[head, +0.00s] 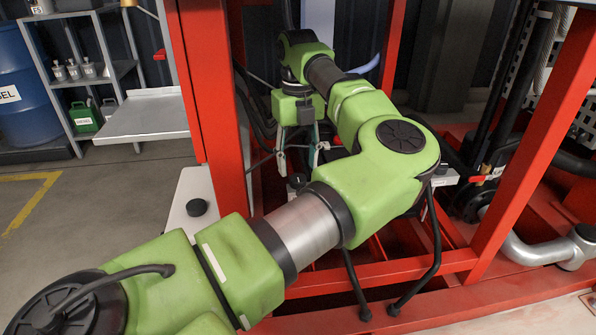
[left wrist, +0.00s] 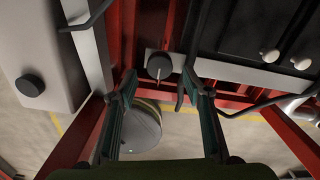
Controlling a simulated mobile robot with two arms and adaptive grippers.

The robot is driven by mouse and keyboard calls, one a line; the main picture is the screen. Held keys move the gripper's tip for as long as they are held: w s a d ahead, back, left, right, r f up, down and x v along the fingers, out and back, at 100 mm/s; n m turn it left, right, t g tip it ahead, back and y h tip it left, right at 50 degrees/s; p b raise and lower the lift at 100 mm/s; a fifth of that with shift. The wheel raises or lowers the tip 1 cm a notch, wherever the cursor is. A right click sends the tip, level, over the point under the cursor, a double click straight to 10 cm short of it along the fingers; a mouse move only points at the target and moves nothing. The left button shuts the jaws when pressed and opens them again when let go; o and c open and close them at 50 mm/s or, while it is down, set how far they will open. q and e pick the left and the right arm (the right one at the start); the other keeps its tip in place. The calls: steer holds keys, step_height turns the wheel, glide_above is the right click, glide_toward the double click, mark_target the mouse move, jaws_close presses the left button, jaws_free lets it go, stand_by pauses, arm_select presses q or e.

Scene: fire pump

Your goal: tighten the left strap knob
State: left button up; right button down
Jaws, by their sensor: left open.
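The left strap knob (left wrist: 159,66) is a small dark round knob with a pale pointer line, at the left end of a light strap bar (left wrist: 245,74) in the left wrist view. In the head view it seems to be the small dark knob (head: 297,180) just below the fingers, partly hidden. My left gripper (head: 300,163) points down over it, jaws open. In the left wrist view, the fingers of my left gripper (left wrist: 158,88) stand on either side of the knob, slightly nearer the camera, with nothing between them. Contact cannot be told. My right gripper is not in view.
A black battery-like box (left wrist: 255,40) with pale caps sits behind the strap. Red frame posts (head: 215,110) and (head: 535,140) stand on both sides. A pale panel with another black knob (head: 197,207) lies to the left. Cables hang nearby.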

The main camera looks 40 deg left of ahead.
mark_target(298, 177)
arm_select(q)
steer(key=shift+r, duration=1.9)
